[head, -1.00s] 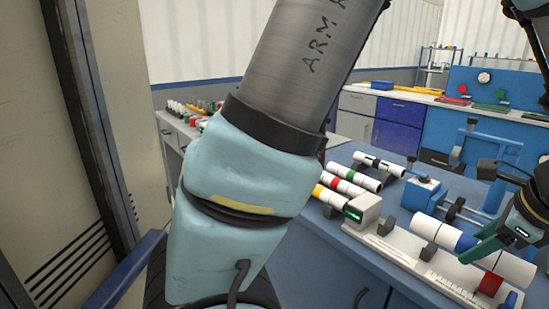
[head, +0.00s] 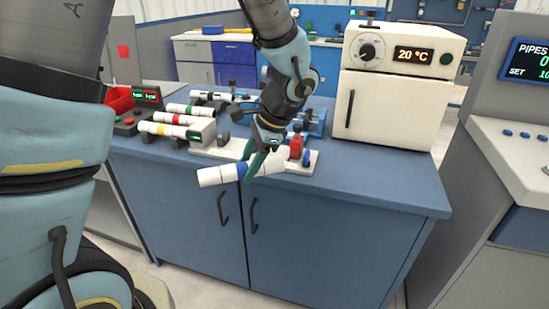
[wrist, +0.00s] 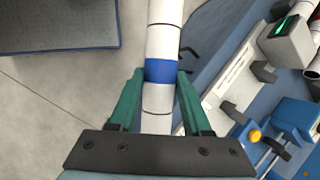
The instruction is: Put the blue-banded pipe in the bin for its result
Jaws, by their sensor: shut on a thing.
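The blue-banded pipe (head: 210,177) is white with a blue ring, held tilted in front of the bench edge, clear of the bench. My gripper (head: 252,168) is shut on it near the blue band. In the wrist view the green fingers (wrist: 157,95) stand on either side of the pipe (wrist: 163,38), just below the blue band, and the pipe runs up out of the picture.
A white test fixture (head: 232,152) with a red block (head: 296,147) lies along the bench front. Several banded pipes (head: 160,129) lie behind its left end. A white oven (head: 398,90) reading 20 °C stands right. A grey console (head: 510,140) is far right. Floor before the bench is clear.

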